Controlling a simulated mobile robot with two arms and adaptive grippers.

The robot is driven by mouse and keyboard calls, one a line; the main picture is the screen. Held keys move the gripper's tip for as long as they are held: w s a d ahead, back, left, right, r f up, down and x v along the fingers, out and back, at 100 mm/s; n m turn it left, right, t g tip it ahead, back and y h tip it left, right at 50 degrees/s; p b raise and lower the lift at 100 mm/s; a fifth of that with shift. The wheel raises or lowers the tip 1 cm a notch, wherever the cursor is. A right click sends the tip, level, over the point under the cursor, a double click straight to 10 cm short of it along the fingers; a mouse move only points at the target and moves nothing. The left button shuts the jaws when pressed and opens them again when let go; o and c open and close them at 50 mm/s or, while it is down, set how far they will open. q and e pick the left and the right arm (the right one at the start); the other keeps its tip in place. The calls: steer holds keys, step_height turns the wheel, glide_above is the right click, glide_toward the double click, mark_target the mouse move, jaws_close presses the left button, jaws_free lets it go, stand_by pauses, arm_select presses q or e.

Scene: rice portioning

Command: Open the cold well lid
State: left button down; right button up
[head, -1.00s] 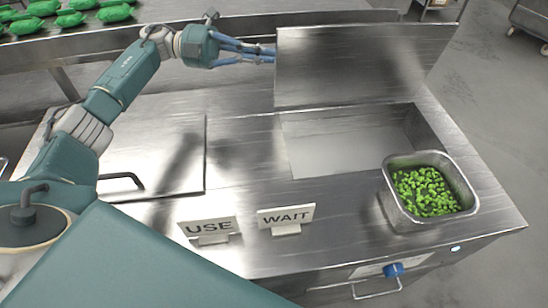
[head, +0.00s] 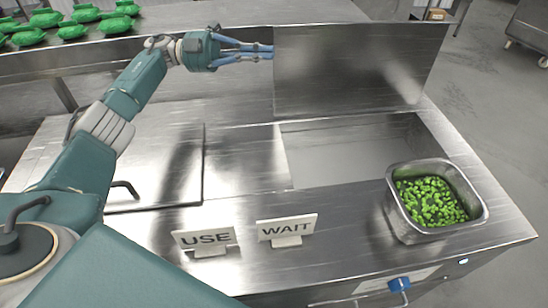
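The cold well lid (head: 360,70) is a flat metal panel standing upright along the back edge of the well. The cold well (head: 350,152) is a rectangular opening in the steel counter, uncovered, and its inside looks bare. My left gripper (head: 268,51) is at the lid's upper left edge, its blue fingers pointing right. The fingertips are at or very near that edge; I cannot tell whether they touch it or how far apart they are. No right gripper shows.
A metal pan (head: 436,200) of green pieces stands on the counter right of the well. A "USE" sign (head: 206,239) and a "WAIT" sign (head: 287,230) stand in front. A second, closed lid (head: 160,170) lies left. Green packets (head: 72,31) lie on the back counter.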

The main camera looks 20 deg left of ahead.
arm_select(q)
step_height(320, 180, up, 10)
stand_by(0.5)
